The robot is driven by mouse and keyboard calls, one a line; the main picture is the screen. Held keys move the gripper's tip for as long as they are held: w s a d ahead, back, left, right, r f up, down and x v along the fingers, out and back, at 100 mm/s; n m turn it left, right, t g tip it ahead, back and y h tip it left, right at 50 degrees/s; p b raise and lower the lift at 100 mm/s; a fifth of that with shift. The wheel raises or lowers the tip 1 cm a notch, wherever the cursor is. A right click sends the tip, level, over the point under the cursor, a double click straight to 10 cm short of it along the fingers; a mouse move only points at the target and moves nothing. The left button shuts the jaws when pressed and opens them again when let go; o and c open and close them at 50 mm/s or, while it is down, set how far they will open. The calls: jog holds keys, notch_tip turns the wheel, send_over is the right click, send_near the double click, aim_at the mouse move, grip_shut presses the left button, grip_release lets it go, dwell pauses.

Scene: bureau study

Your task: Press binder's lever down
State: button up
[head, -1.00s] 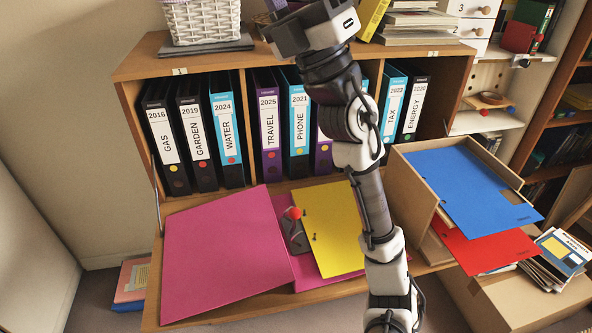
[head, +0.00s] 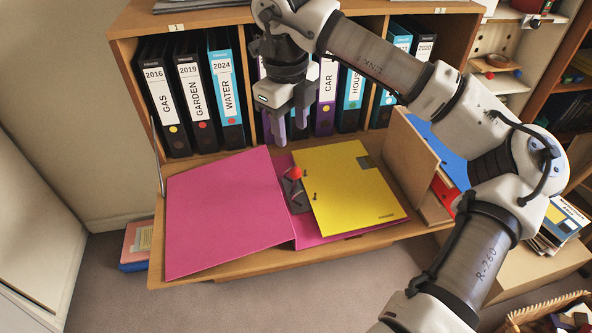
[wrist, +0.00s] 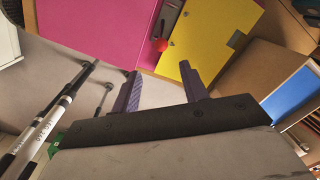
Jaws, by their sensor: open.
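The pink binder (head: 222,212) lies open on the fold-down shelf, its cover flat to the left. A yellow sheet or folder (head: 350,188) lies on its right side. The lever mechanism (head: 292,192) sits at the spine, with a red knob (head: 295,173) on its raised end. In the wrist view the red knob (wrist: 160,45) shows beyond the fingers, between the pink cover (wrist: 95,30) and the yellow sheet (wrist: 205,40). My gripper (head: 289,138) is open and empty, fingers pointing down, above and behind the lever, near the standing binders. It is apart from the knob.
Upright labelled binders (head: 195,92) fill the cabinet behind. A cardboard box (head: 405,155) with blue (head: 445,150) and red folders stands at the right of the shelf. My arm crosses the right side. Air above the pink cover is clear.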

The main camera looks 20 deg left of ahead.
aim_at(295, 169)
jog(key=f, duration=0.4)
jog(key=f+p, duration=0.1)
jog(key=f, duration=0.4)
jog(key=w+f+p, duration=0.1)
jog(key=f, duration=0.3)
jog(key=shift+d+f, duration=0.3)
jog(key=shift+f, duration=0.05)
grip_shut()
